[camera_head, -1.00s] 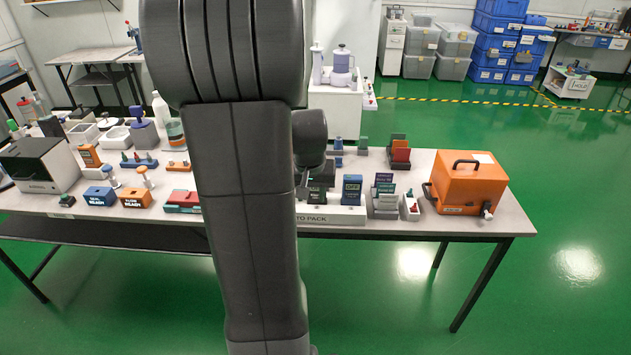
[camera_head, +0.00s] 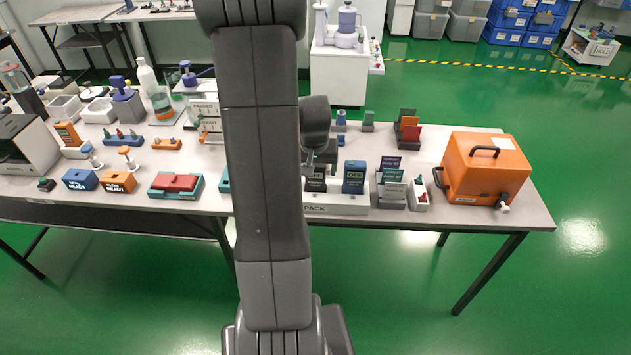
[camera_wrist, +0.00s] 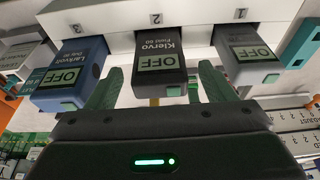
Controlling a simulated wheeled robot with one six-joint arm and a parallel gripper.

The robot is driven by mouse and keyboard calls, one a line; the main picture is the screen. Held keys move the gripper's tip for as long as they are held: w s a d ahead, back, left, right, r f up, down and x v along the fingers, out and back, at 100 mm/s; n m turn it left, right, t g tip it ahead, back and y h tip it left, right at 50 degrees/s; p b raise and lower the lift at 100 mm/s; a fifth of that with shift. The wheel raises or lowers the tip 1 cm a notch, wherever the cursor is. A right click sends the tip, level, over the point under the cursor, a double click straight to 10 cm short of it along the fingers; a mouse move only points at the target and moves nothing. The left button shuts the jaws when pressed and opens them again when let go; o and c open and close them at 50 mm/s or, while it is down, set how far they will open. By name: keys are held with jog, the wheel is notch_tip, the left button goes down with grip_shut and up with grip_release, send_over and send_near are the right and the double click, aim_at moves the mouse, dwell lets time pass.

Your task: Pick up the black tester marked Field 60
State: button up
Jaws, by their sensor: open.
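The black tester (camera_wrist: 161,65) stands in the middle slot, marked 2, of a white rack in the wrist view. Its label reads Klervo with a second line ending in 60, and its screen shows OFF. My gripper (camera_wrist: 160,90) is open, with one green-padded finger on each side of the tester and gaps visible on both sides. A blue tester (camera_wrist: 70,75) is in slot 3 and a grey tester (camera_wrist: 248,55) in slot 1. In the head view the black tester (camera_head: 316,182) is beside the blue one, and my arm hides much of that area.
The white rack (camera_head: 335,209) sits at the table's front edge. A grey card stand (camera_head: 391,190) and an orange case (camera_head: 487,168) are to its right. A teal tray with a red block (camera_head: 175,185) is to the left. The fingers pass close to the neighbouring testers.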

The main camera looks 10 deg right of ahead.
aim_at(316, 176)
jog(key=shift+x, duration=2.4)
jog(key=c, duration=1.1)
jog(key=shift+r, duration=0.15)
